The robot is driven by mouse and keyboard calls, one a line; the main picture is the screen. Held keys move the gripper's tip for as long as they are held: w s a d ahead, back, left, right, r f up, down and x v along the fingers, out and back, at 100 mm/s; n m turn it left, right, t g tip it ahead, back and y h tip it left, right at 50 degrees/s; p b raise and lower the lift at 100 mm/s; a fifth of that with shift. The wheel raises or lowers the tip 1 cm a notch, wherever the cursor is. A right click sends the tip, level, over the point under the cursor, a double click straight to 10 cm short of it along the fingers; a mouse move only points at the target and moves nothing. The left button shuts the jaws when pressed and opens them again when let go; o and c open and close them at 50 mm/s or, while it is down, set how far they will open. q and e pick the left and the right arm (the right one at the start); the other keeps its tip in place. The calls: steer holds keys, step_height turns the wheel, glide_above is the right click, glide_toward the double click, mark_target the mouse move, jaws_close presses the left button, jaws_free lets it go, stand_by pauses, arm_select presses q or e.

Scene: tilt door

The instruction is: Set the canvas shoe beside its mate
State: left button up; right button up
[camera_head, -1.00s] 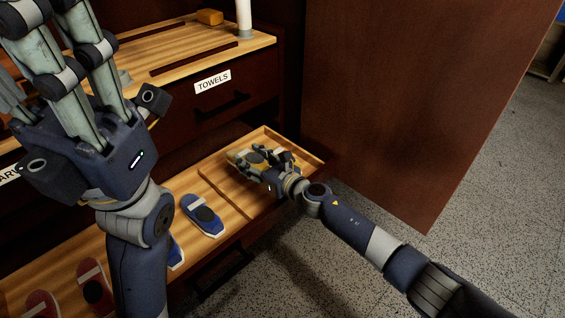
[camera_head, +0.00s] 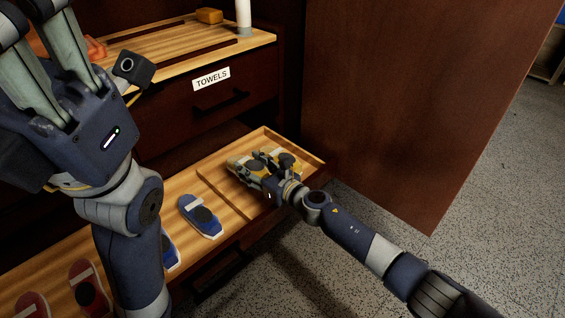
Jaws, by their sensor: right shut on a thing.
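More yellow (camera_head: 287,161) shows at the fingers' right side, looking like a second yellow shoe. My right gripper is shut on a yellow shoe, low in the compartment; its fingers hide much of both, so the gap between them is unclear. My left gripper (camera_head: 52,60) is raised large at the upper left, with its fingertips cut off by the frame, so its opening cannot be told.
Blue shoes (camera_head: 201,215) and red shoes (camera_head: 88,290) lie in the drawer's left part, beyond a low divider. A closed drawer labelled TOWELS (camera_head: 211,79) is above. A large brown door panel (camera_head: 400,110) stands at the right. An orange-brown block (camera_head: 209,16) lies on the top.

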steer(key=o, duration=1.2)
steer(key=shift+o, duration=0.4)
steer(key=shift+o, duration=1.1)
steer(key=v, duration=1.2)
steer(key=shift+f, duration=0.1)
